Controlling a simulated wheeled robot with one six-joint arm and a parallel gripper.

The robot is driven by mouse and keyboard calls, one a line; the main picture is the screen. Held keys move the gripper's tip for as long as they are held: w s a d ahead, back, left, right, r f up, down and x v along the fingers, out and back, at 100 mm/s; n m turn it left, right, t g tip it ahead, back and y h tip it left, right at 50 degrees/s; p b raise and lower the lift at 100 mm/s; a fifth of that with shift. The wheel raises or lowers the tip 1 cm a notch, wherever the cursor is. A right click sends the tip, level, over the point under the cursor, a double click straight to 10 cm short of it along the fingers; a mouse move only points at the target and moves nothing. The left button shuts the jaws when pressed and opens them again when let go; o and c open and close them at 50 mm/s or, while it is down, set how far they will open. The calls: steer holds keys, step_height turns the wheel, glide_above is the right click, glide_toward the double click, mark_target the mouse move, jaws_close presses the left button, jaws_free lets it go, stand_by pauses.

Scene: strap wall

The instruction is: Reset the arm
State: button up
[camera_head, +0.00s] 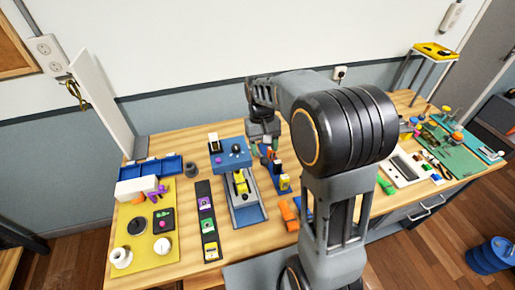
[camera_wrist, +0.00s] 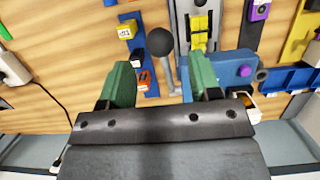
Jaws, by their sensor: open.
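My gripper (camera_wrist: 162,72) is open, its two green fingers spread apart in the wrist view. No object is held between them. In the head view my arm reaches over the table, and the wrist end (camera_head: 263,122) hangs above its back part, near the wall. In the wrist view a black ball (camera_wrist: 160,41) on a grey rod shows in the gap between the fingers; I cannot tell how far below them it is. A blue block (camera_wrist: 228,70) with a purple button lies beside the right finger. The blue block also shows in the head view (camera_head: 229,162).
The wooden table (camera_head: 165,262) is crowded. A yellow mat (camera_head: 135,205) with small parts lies at left, a black strip (camera_head: 205,225) beside it, and a green mat (camera_head: 455,155) at right. A white upright panel (camera_head: 100,95) stands at the left back.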

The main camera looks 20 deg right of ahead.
stand_by(0.3)
steer(key=shift+w, duration=0.1)
steer(key=shift+s+f+t, duration=0.6)
steer(key=shift+s+f, duration=0.1)
steer(key=shift+s, duration=0.3)
steer(key=s+r+t+b, duration=0.1)
steer(key=s+r+t, duration=0.5)
steer(key=s, duration=0.5)
steer(key=shift+s+r, duration=0.25)
steer(key=shift+c, duration=0.2)
